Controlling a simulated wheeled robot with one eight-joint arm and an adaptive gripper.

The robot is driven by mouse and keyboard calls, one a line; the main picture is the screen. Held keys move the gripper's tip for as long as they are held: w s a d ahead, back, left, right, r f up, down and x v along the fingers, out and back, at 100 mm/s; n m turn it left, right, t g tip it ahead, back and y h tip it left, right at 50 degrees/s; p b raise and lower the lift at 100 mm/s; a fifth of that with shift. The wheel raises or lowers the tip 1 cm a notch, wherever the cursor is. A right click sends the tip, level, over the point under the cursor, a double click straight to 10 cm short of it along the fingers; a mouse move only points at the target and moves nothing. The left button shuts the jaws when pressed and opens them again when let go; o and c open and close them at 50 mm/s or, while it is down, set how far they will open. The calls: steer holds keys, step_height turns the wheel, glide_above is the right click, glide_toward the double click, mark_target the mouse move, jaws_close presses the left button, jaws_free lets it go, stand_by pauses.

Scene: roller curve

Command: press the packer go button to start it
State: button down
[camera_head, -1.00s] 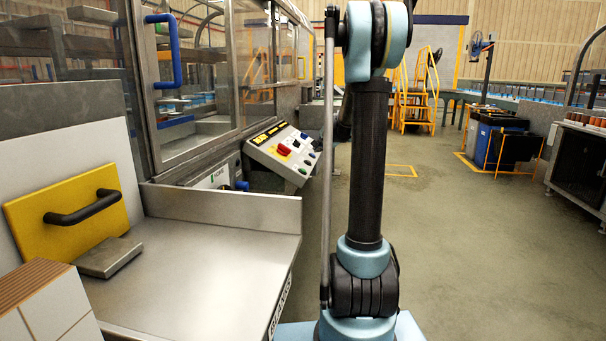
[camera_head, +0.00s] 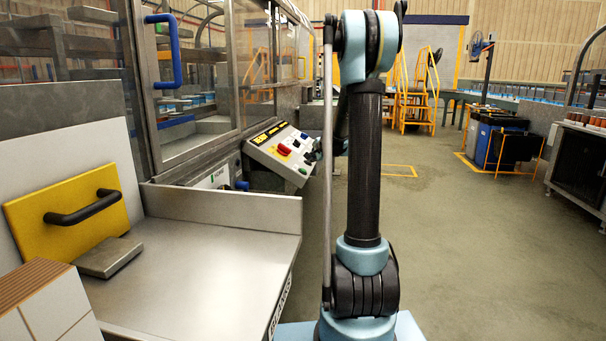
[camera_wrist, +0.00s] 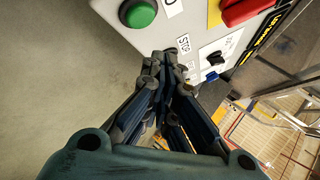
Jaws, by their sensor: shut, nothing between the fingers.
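The grey slanted control panel (camera_head: 268,156) of the packer is left of my arm in the head view. A round green button (camera_wrist: 138,13) sits near the panel's edge at the top of the wrist view. It shows small and green at the panel's lower edge in the head view (camera_head: 302,170). My gripper (camera_wrist: 166,58) is shut and empty, with its fingertips appearing below and right of the green button. They overlap the panel edge by a STOP label (camera_wrist: 183,44). Whether they touch the panel cannot be told.
A red control (camera_wrist: 245,10) and a black knob (camera_wrist: 215,59) are on the same panel. A steel table (camera_head: 200,275) with a raised edge stands in front of the packer.

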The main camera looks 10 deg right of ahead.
steer(key=shift+w+a+f, duration=0.1)
steer(key=shift+a+f, duration=0.25)
steer(key=shift+f, duration=0.3)
steer(key=shift+w+a+f, duration=0.1)
steer(key=shift+a+f, duration=0.25)
steer(key=shift+f, duration=0.25)
steer(key=shift+a+f, duration=0.1)
stand_by(0.6)
steer(key=shift+a+f, duration=0.15)
steer(key=shift+f, duration=0.05)
steer(key=shift+a+f, duration=0.2)
steer(key=shift+f, duration=0.2)
stand_by(0.9)
steer(key=shift+d+r, duration=0.1)
steer(key=shift+r, duration=0.05)
steer(key=shift+d+r, duration=0.35)
steer(key=shift+r, duration=0.3)
steer(key=shift+s+d+r, duration=0.15)
steer(key=shift+d+r, duration=0.25)
steer(key=shift+r, duration=0.3)
steer(key=shift+s+d+r, duration=0.15)
steer(key=shift+d+r, duration=0.2)
steer(key=shift+r, duration=0.4)
steer(key=shift+s+d+r, duration=0.15)
steer(key=shift+d+r, duration=0.25)
steer(key=shift+r, duration=0.3)
